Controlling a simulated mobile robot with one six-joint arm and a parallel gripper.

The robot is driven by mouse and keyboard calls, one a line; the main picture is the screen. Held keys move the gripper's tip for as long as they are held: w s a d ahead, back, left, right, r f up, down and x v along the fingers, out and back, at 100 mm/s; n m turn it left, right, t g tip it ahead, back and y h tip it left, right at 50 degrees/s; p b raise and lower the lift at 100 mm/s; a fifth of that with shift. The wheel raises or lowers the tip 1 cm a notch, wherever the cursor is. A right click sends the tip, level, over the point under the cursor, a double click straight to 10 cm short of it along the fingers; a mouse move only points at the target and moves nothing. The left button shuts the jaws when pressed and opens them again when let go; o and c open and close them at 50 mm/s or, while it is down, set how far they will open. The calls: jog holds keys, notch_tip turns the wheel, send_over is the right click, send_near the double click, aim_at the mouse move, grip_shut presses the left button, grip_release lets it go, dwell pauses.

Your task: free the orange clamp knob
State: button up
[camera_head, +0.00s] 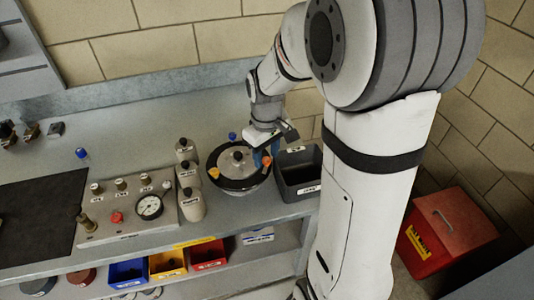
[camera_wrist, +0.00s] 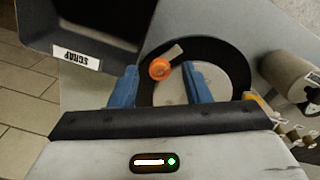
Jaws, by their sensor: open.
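The orange clamp knob (camera_head: 266,161) is on the right rim of a round vessel with a pale lid (camera_head: 236,158) and a black ring. In the wrist view the orange clamp knob (camera_wrist: 160,69) shows from above, with a short pale bar reaching from it to the upper right. My gripper (camera_head: 266,153) is over that side of the vessel. In the wrist view my gripper (camera_wrist: 159,70) is open, one blue finger on each side of the knob, with visible gaps. I cannot tell the fingertips' exact height against the knob.
A dark bin (camera_head: 311,188), labelled SCRAP in the wrist view (camera_wrist: 76,57), stands right beside the vessel. Blue (camera_head: 232,136) and yellow (camera_head: 213,173) knobs sit elsewhere on the rim. Several grey bottles (camera_head: 192,205) and a gauge panel (camera_head: 128,207) stand to the left.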

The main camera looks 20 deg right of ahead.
aim_at(266, 159)
notch_tip(266, 159, up, 8)
jog(key=shift+f, duration=0.2)
dwell(0.5)
jog(key=s+r+m+t, duration=0.1)
jog(key=s+m, duration=0.4)
jog(key=s, duration=0.9)
jog(key=shift+s+d+t, duration=0.15)
jog(key=shift+s+t, duration=0.1)
jog(key=shift+t, duration=0.65)
jog(key=shift+r, duration=0.1)
